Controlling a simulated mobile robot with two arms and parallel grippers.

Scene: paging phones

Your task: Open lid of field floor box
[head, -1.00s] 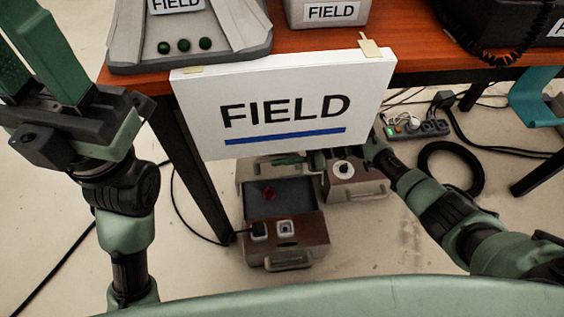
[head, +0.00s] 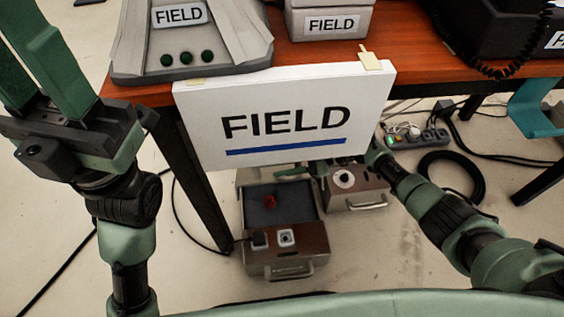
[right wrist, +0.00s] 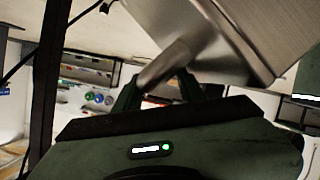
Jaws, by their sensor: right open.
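The field floor box (head: 285,256) stands on the floor below the hanging FIELD sign. Its top is open over a dark inside (head: 282,207) with a small red object in it. Its lid seems raised at the back, mostly hidden by the sign. My right gripper (head: 297,172) reaches behind the sign's lower edge, near the box's back, partly hidden. In the right wrist view its open fingers (right wrist: 166,88) are beside a metal bar (right wrist: 165,64) under a large metal panel (right wrist: 195,35); contact is unclear. My left gripper (head: 36,75) is open, empty and raised at left.
A second box (head: 356,188) with a round fitting stands close to the floor box's right. The white FIELD sign (head: 285,148) hangs from the wooden table (head: 420,66). A table leg (head: 196,170) stands left of the box. Cables and a power strip (head: 418,137) lie at right.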

